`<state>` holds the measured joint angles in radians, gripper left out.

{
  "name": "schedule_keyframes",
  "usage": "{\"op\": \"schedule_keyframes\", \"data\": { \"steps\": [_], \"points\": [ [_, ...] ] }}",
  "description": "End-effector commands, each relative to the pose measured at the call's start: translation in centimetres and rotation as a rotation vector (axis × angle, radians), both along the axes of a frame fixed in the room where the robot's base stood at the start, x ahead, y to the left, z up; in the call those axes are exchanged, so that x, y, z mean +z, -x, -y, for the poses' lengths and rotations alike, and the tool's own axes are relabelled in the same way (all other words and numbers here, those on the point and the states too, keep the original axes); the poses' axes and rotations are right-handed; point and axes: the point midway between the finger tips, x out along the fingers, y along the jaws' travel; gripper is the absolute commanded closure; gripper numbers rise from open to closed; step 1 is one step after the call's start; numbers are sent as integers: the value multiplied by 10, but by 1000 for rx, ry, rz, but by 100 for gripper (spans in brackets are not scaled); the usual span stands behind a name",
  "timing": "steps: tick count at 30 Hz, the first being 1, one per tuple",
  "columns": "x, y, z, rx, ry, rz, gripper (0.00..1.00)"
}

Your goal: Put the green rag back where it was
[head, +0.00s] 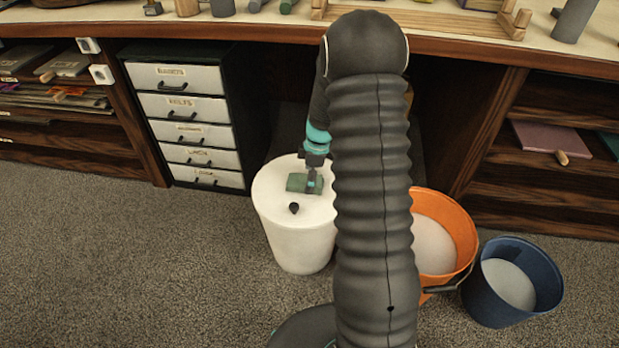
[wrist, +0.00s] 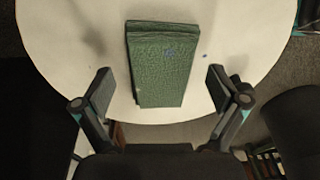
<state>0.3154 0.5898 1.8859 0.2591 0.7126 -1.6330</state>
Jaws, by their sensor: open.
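The green rag (head: 297,183) lies on top of a round white bin (head: 300,240). In the wrist view, the rag (wrist: 162,65) is a folded, textured rectangle lying flat on the white top (wrist: 80,30). My gripper (head: 314,187) is over the bin top at the rag in the head view. In the wrist view my gripper (wrist: 158,92) is open, with one finger on each side of the rag's near part and a gap on both sides. The rag's right part is partly hidden by my gripper in the head view.
A small dark knob-like thing (head: 294,208) shows on the bin top. An orange bucket (head: 462,225) and a blue bucket (head: 480,300) stand to the right. A drawer unit (head: 195,106) stands behind left, under the worktop (head: 250,27). The carpet at left is clear.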

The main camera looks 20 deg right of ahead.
Motion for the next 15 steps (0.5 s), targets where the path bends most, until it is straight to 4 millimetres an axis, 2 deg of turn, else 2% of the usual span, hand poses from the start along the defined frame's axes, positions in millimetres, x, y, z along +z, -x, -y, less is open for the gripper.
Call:
{"op": "schedule_keyframes", "data": {
  "steps": [5, 8, 15],
  "points": [
    [10, -1, 1, 0, 1, 3, 4],
    [25, 0, 4, -1, 2, 4, 4],
    [73, 1, 12, 0, 2, 5, 4]
  ]
}}
